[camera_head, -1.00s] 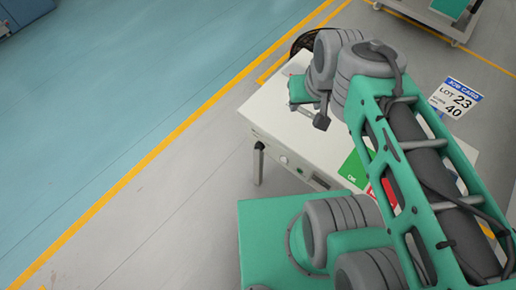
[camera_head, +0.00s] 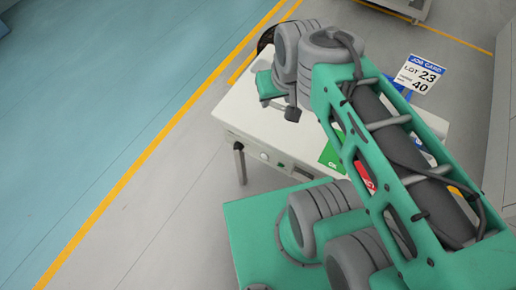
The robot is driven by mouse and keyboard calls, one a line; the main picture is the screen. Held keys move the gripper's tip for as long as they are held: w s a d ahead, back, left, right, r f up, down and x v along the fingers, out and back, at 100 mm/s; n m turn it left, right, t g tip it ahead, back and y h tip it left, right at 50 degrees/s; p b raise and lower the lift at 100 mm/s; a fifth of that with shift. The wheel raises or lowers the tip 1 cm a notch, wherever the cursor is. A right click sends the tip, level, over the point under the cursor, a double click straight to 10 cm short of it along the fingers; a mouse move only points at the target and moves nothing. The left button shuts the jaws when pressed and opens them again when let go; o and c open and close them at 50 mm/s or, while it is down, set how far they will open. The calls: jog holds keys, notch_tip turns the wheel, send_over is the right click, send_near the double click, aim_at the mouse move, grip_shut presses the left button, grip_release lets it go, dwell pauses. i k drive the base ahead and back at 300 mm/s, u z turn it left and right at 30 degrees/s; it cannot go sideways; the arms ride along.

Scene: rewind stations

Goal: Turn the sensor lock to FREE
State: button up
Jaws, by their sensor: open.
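No part that I can clearly tell as the sensor lock shows, and no FREE marking can be read. A white bench (camera_head: 245,118) stands under my arm, with a small round light knob (camera_head: 264,156) and a dark panel (camera_head: 283,164) on its front face. I cannot tell what the knob is for. The wrist end of my green and grey arm is over the far left part of the bench top.
A job card (camera_head: 420,74) reading LOT 23 and 40 is at the bench's right. A green card (camera_head: 331,157) and a red card (camera_head: 364,178) lie partly behind my arm. A wheeled cart (camera_head: 405,8) stands at the back. The floor at left is clear, crossed by yellow lines.

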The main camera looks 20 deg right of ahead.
aim_at(238, 146)
jog(key=u, duration=0.45)
jog(key=k, duration=1.2)
jog(key=u, duration=1.85)
jog(key=i, duration=1.55)
jog(key=z, duration=0.85)
jog(key=i, duration=0.25)
jog(key=z, duration=0.25)
